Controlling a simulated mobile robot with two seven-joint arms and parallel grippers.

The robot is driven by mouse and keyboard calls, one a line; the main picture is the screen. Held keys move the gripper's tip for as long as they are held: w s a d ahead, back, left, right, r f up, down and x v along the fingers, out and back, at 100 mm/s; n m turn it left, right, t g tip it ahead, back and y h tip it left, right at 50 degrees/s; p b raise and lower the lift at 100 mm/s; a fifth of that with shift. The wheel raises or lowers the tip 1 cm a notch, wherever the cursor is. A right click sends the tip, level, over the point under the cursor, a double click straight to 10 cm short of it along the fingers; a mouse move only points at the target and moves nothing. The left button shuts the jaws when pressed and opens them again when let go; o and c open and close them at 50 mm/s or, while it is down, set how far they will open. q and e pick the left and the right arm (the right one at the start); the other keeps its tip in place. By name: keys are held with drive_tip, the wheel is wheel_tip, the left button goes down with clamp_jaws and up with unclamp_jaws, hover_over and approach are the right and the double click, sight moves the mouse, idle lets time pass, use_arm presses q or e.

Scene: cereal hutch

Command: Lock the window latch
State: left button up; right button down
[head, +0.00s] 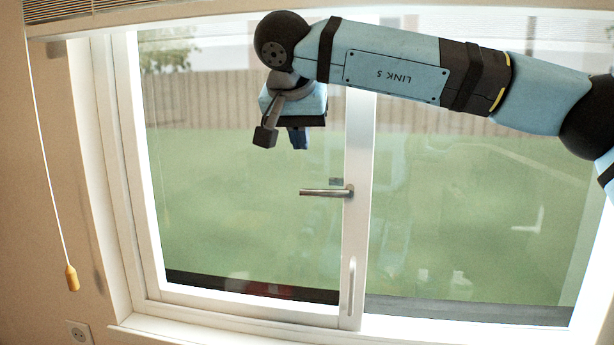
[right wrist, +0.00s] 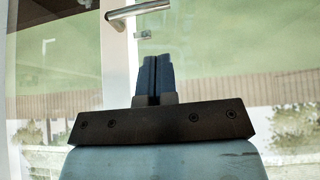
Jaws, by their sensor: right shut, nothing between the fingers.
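The window latch (head: 327,192) is a silver lever handle on the white middle post of the window. Its lever lies level and points left from its pivot on the post. My right gripper (head: 299,140) is above the lever and a little left of the pivot, with its fingers pointing down and apart from the latch. In the right wrist view the blue fingers (right wrist: 156,62) are together with nothing between them, and the latch (right wrist: 139,10) shows at the top beyond their tips. My left gripper is not in view.
A white vertical pull handle (head: 351,287) is low on the middle post (head: 358,150). A blind cord with a yellow pull (head: 71,278) hangs at the left. The white sill (head: 200,331) runs below.

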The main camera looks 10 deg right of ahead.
sight(307, 191)
drive_tip(key=shift+f, duration=0.1)
drive_tip(key=p+x, duration=0.1)
drive_tip(key=x, duration=0.8)
drive_tip(key=shift+w+d+f, duration=0.1)
drive_tip(key=shift+w+f, duration=0.15)
drive_tip(key=shift+f, duration=0.05)
